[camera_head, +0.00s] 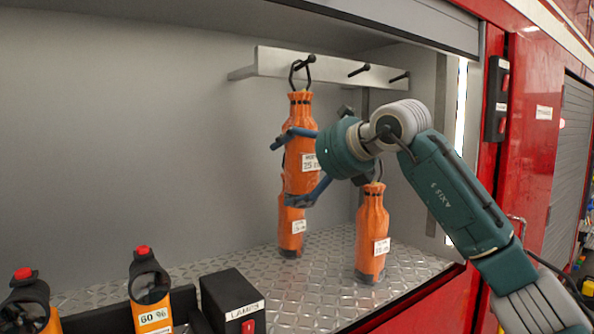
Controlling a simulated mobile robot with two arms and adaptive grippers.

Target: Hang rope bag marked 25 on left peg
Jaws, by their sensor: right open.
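The orange rope bag marked 25 (298,168) is upright, well above the floor. Its dark loop (300,74) is at the left peg (309,60) and appears to be over it. The peg rail (332,70) also has a middle peg (358,70) and a right peg (400,77), both bare. My right gripper (288,172) is open, its blue fingers on either side of the bag's body. I cannot tell whether they touch it. My left gripper is not in view.
Two other orange bags stand on the diamond-plate floor (318,293): one bag (291,240) partly hidden below the held-up bag, another bag (371,235) to the right. In front are a black LAMPS box (230,300) and red-topped devices (148,285). A shutter (400,18) edges the top.

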